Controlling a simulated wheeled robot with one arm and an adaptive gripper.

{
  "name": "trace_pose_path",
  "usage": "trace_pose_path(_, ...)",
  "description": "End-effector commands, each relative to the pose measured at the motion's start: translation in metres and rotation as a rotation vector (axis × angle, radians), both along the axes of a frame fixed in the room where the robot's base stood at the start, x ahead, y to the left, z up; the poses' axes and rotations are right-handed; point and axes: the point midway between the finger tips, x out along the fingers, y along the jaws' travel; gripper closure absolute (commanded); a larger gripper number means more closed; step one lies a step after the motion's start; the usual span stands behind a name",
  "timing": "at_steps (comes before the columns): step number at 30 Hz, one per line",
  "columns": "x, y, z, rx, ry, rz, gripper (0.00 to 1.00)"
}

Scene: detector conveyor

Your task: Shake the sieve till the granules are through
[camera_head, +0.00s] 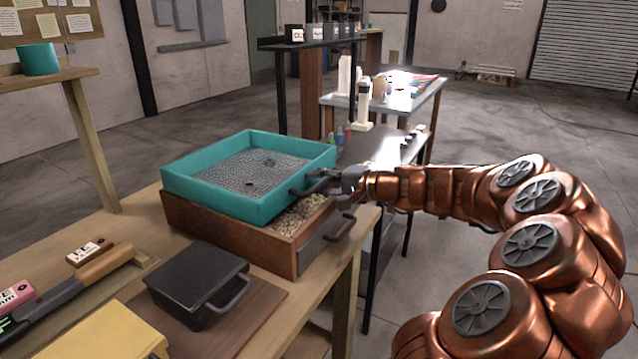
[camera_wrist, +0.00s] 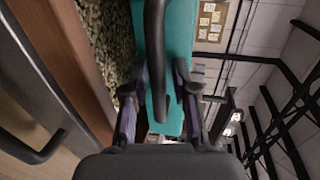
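The teal-framed sieve (camera_head: 250,207) rests on top of a wooden box (camera_head: 230,237), set a little toward the back. Its grey mesh (camera_head: 255,170) shows a few dark spots; I cannot tell whether these are granules. Tan granules (camera_head: 298,216) lie in the box where its front right part is uncovered; the rest is hidden under the sieve. My gripper (camera_head: 318,186) is at the sieve's dark handle. In the wrist view the handle (camera_wrist: 156,60) lies between the two fingers (camera_wrist: 154,85), with visible gaps beside it, so the gripper appears open around it.
The box has its own dark handle (camera_head: 340,228) just below my gripper. A black lidded box (camera_head: 197,280) stands in front on the wooden bench (camera_head: 318,282). A tool with a wooden handle (camera_head: 105,262) lies at left. A dark side table (camera_head: 385,148) stands behind my arm.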

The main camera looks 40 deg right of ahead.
Motion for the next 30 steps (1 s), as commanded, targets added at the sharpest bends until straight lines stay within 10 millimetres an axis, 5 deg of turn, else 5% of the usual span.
trace_pose_path(16, -0.010, -0.005, 0.002, 0.000, 0.000, -0.002, 0.61)
trace_pose_path(30, -0.081, -0.034, 0.018, -0.001, 0.000, -0.004, 0.61)
